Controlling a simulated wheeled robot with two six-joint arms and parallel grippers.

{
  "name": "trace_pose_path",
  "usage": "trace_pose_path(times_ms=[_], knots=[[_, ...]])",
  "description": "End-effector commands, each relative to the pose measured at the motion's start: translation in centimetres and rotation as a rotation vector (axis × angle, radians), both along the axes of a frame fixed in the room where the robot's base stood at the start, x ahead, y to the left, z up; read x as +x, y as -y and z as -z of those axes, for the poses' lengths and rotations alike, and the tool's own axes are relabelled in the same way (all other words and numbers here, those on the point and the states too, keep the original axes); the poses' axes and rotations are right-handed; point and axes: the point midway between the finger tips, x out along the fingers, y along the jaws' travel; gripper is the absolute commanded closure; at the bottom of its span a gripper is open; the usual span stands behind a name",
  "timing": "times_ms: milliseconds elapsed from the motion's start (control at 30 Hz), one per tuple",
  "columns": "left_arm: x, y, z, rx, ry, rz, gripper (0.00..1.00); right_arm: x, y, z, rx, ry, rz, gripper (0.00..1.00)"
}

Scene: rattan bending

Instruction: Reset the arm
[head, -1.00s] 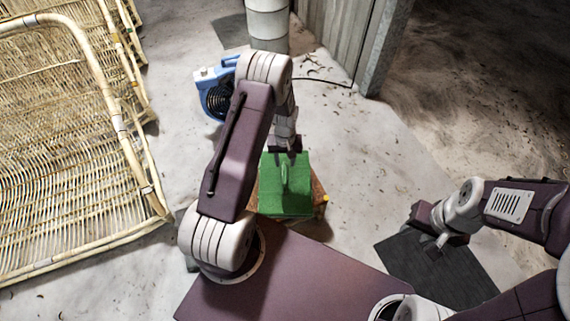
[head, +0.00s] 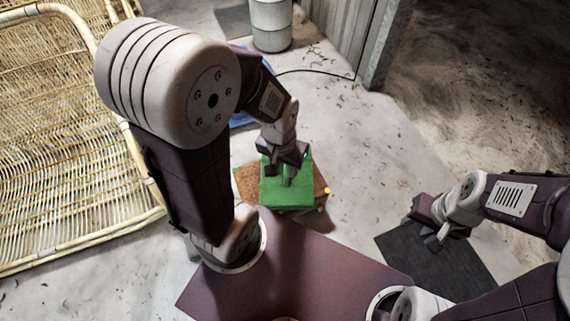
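My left gripper (head: 284,170) is above the green block-like object (head: 290,193), over its upper part. Its fingers point down, and I cannot tell whether they touch the green object or are open or shut. The green object sits on a brown wooden piece (head: 245,183) on the floor. My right gripper (head: 432,236) is over the dark mat (head: 408,258) at the right. Its two fingers look apart, with nothing between them.
Rattan frames with woven panels (head: 75,150) fill the left side. A blue machine (head: 240,119) is mostly hidden behind my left arm. A pale cylinder (head: 271,24) stands at the back by a corrugated wall (head: 345,30). Open concrete floor lies between the wall and the mat.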

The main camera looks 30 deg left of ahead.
Motion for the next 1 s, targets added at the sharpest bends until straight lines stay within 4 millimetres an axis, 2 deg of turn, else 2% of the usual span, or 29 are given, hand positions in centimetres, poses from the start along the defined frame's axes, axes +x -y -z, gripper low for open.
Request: trace_pose_path(times_ms=[167, 267, 367, 467, 700, 800, 900, 1000], knots=[[0.1, 0.0, -0.4, 0.000, 0.000, -0.002, 0.62, 0.0, 0.0, -0.4, 0.000, 0.000, 0.000, 0.62], [0.1, 0.0, -2.3, 0.000, 0.001, -0.002, 0.62, 0.0, 0.0, -2.3, 0.000, 0.000, 0.000, 0.62], [0.1, 0.0, -6.0, 0.000, 0.001, -0.002, 0.62, 0.0, 0.0, -6.0, 0.000, 0.000, 0.000, 0.62], [0.1, 0.0, -11.1, 0.000, 0.001, -0.003, 0.62, 0.0, 0.0, -11.1, 0.000, 0.000, 0.000, 0.62], [0.1, 0.0, -24.4, 0.000, 0.001, -0.003, 0.62, 0.0, 0.0, -24.4, 0.000, 0.000, 0.000, 0.62], [0.1, 0.0, -28.3, 0.000, 0.001, -0.003, 0.62, 0.0, 0.0, -28.3, 0.000, 0.001, 0.000, 0.62], [0.1, 0.0, -29.4, 0.000, 0.001, -0.003, 0.62, 0.0, 0.0, -29.4, 0.000, 0.000, 0.000, 0.62], [0.1, 0.0, -28.8, 0.000, 0.001, -0.003, 0.62, 0.0, 0.0, -28.8, 0.000, 0.000, 0.000, 0.62]])
